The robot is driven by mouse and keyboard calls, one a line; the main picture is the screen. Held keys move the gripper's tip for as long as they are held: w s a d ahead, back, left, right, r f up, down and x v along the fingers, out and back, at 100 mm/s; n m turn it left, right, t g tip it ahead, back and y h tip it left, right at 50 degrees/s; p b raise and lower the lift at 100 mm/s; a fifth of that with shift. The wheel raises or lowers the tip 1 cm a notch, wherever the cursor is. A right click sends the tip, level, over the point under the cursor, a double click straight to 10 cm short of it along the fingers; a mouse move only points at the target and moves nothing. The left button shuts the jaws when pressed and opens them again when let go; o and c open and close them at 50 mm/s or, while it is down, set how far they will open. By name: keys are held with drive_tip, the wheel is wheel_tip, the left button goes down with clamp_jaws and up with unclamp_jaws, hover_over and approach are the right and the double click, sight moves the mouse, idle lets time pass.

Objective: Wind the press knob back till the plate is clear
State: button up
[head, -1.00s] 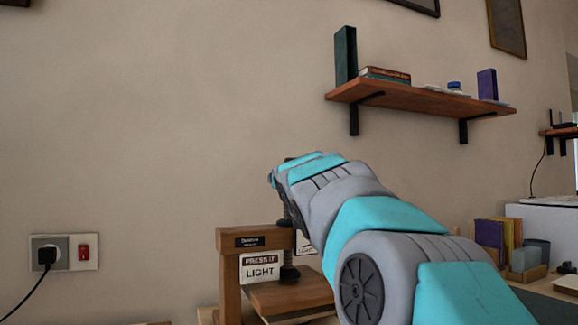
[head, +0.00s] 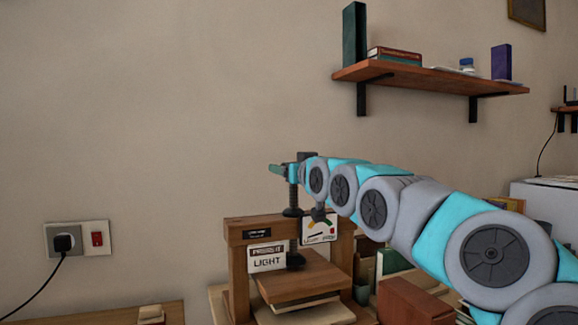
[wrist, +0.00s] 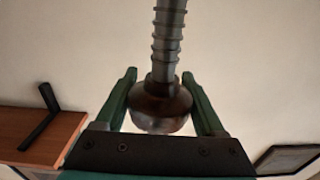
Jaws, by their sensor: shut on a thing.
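The wooden press (head: 238,265) stands below my arm, with "LIGHT" on a sign on its frame. Its dark threaded screw (head: 293,195) rises upright through the top beam. A dark foot (head: 295,260) sits at the screw's lower end, over the wooden plate (head: 298,284). I cannot tell whether the foot touches the plate. My gripper (head: 284,169) is at the top of the screw. In the wrist view its green fingers (wrist: 162,100) are shut on the round dark knob (wrist: 160,108), one on each side, with the ridged screw running from it. The knob is mostly hidden in the head view.
A wall shelf (head: 420,80) with books is above my arm. Books and a reddish-brown box (head: 412,302) stand close to the press on the right. A socket with a plug (head: 64,242) is on the left wall.

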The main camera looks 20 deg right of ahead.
drive_tip(key=shift+w+f, duration=0.1)
drive_tip(key=shift+f, duration=0.3)
drive_tip(key=o, duration=1.3)
drive_tip(key=shift+r, duration=0.15)
drive_tip(key=shift+o, duration=0.2)
drive_tip(key=s+b, duration=0.1)
drive_tip(key=s, duration=0.6)
drive_tip(key=shift+s, duration=0.4)
